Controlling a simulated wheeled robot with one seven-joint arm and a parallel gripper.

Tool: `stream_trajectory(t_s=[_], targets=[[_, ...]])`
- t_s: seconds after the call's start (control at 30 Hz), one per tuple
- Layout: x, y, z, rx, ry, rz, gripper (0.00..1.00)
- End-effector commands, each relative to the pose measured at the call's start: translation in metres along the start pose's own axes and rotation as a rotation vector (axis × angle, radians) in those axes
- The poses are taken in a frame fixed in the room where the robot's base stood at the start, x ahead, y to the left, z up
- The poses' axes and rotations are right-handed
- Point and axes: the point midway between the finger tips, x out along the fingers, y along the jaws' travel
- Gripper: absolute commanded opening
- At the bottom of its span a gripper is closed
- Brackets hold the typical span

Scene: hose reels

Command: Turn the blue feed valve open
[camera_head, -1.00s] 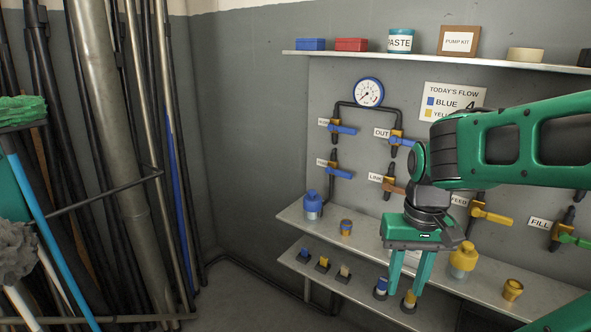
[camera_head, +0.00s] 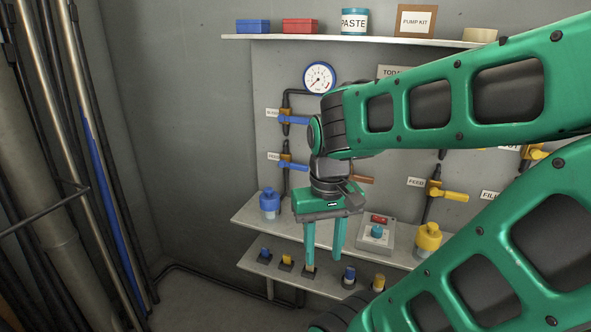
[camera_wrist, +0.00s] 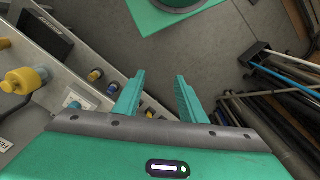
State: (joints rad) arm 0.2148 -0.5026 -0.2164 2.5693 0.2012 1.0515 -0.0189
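The blue feed valve (camera_head: 294,164) is on the grey wall panel, on the lower left pipe beside a small white label. Its blue lever points right, roughly level, from a yellow-orange body. A second blue-levered valve (camera_head: 293,119) is above it on the same pipe. My gripper (camera_head: 322,262) is open and empty. It points down in front of the shelves, below and to the right of the feed valve, apart from it. In the wrist view my gripper (camera_wrist: 158,78) shows both fingers spread with nothing between them; the feed valve does not show there.
A gauge (camera_head: 319,77) is at the pipe's top. A blue bottle (camera_head: 269,203) stands on the middle shelf below the valve. A yellow-levered valve (camera_head: 448,194) is to the right. My arm hides part of the panel. Poles (camera_head: 87,150) stand at left.

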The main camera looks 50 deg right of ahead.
Motion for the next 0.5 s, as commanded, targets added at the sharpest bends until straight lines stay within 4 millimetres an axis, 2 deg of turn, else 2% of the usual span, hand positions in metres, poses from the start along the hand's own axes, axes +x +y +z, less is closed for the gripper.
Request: stream_trajectory(t_s=[0.17, 0.5], targets=[[0.015, 0.008, -0.033, 0.030, 0.018, 0.065, 0.38], [0.052, 0.061, -0.132, 0.098, 0.149, 0.391, 0.38]])
